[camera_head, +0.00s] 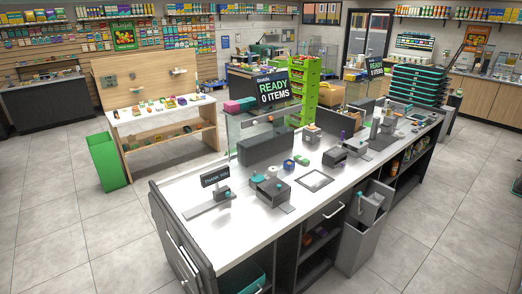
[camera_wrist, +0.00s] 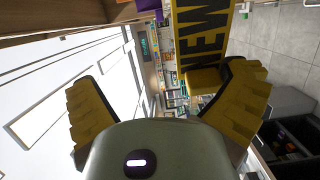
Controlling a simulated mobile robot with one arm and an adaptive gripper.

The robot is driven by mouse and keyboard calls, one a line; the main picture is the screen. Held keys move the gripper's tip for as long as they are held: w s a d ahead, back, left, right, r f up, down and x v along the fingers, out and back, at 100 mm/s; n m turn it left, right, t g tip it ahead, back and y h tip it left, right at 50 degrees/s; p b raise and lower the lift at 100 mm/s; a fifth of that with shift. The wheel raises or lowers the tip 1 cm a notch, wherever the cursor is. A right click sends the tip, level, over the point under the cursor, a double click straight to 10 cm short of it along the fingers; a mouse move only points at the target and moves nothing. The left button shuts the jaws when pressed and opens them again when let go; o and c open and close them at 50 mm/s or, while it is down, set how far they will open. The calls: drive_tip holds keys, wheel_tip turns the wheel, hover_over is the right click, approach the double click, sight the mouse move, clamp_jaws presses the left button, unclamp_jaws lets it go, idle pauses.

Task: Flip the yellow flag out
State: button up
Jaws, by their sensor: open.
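The yellow flag (camera_wrist: 203,35) shows at the top of the wrist view, lettered "NEW" in black and turned sideways. A plain yellow part (camera_wrist: 204,80) is at its lower end, near my right-hand finger; I cannot tell whether they touch. My gripper (camera_wrist: 164,80) is open, with its two yellow ridged fingers spread wide and nothing held between them. The flag lies beyond the fingers, right of the middle of the gap. What the flag is mounted on is unclear. I cannot pick out the flag or my gripper in the head view.
A white counter (camera_head: 230,205) with small devices, a "THANK YOU" sign (camera_head: 215,176) and a "READY 0 ITEMS" screen (camera_head: 272,91) crosses the head view. A wooden display table (camera_head: 150,115) stands behind it. Grey floor (camera_head: 60,230) is clear at front left.

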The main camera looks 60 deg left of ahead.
drive_tip(key=r, duration=0.6)
drive_tip(key=shift+w+d+r, duration=0.1)
drive_tip(key=shift+w, duration=0.15)
drive_tip(key=shift+c, duration=0.8)
drive_tip(key=shift+s+r, duration=0.1)
drive_tip(key=shift+r, duration=0.15)
drive_tip(key=shift+f, duration=0.1)
